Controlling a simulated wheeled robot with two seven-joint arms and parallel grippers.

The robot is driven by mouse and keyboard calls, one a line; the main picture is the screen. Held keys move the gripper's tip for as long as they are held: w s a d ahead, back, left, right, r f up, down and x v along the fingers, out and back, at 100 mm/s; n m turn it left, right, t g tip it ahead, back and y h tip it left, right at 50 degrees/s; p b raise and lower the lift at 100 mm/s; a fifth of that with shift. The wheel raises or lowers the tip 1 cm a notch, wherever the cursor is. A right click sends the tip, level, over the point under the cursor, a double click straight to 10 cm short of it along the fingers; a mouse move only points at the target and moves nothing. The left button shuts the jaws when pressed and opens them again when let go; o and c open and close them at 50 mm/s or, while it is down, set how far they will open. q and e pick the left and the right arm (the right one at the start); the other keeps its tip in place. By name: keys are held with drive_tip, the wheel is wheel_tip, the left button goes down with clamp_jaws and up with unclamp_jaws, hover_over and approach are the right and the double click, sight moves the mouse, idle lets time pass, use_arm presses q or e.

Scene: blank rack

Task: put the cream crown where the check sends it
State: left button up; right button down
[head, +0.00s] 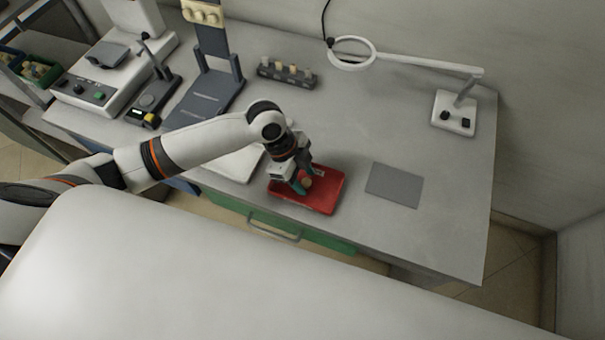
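A small cream-tan piece (307,182), which looks like the cream crown, is at the red tray (325,200) near the bench's front edge. My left gripper (303,184) reaches down over this tray, with its teal fingers beside the piece. The piece shows between or just beside the fingertips; I cannot tell whether they grip it or whether it touches the tray floor. A dark rack (286,79) at the back holds several pale pieces. My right gripper is not in view.
A grey mat (394,185) lies right of the tray. A ring magnifier (455,112) stands at the back right. A dark upright stand (205,92), a small device (150,103) and a white machine (85,92) stand left. A green drawer (300,232) is below. The bench between mat and magnifier is clear.

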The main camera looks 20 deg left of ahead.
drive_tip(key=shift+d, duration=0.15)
use_arm(q)
drive_tip(key=shift+r, duration=0.2)
drive_tip(key=shift+a+r, duration=0.15)
drive_tip(key=shift+r, duration=0.15)
drive_tip(key=v, duration=1.1)
drive_tip(key=shift+r, duration=0.15)
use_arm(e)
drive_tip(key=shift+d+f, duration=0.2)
use_arm(q)
drive_tip(key=shift+s, duration=0.1)
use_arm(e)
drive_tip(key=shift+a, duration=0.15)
